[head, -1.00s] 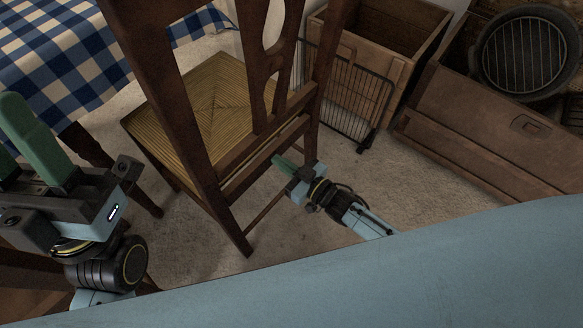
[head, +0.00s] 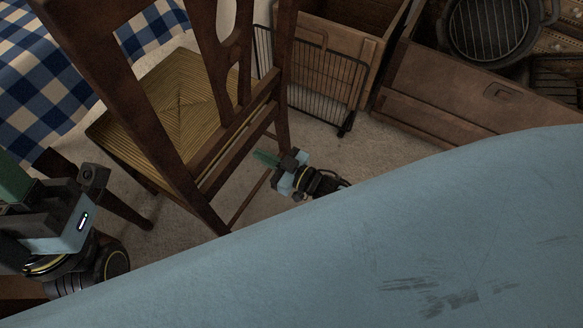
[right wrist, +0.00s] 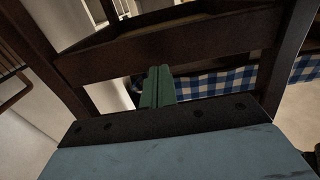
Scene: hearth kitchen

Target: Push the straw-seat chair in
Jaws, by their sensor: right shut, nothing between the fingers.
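The straw-seat chair (head: 170,108) stands left of centre in the head view, its tall dark wooden back towards me and its woven seat facing the table. The table (head: 40,85) wears a blue and white checked cloth. My right gripper (head: 266,157) is shut and empty, low behind the chair back near its right rear leg. In the right wrist view its green fingers (right wrist: 158,85) point at the chair's dark crossrail (right wrist: 170,45); I cannot tell whether they touch it. My left gripper (head: 12,185) is cut off by the left edge, so its opening is unclear.
A wooden crate (head: 340,40) with a black wire rack (head: 315,80) stands right of the chair. Further right is a wooden chest (head: 460,85) with a round black grill pan (head: 487,28) above it. Pale floor lies between them and the chair.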

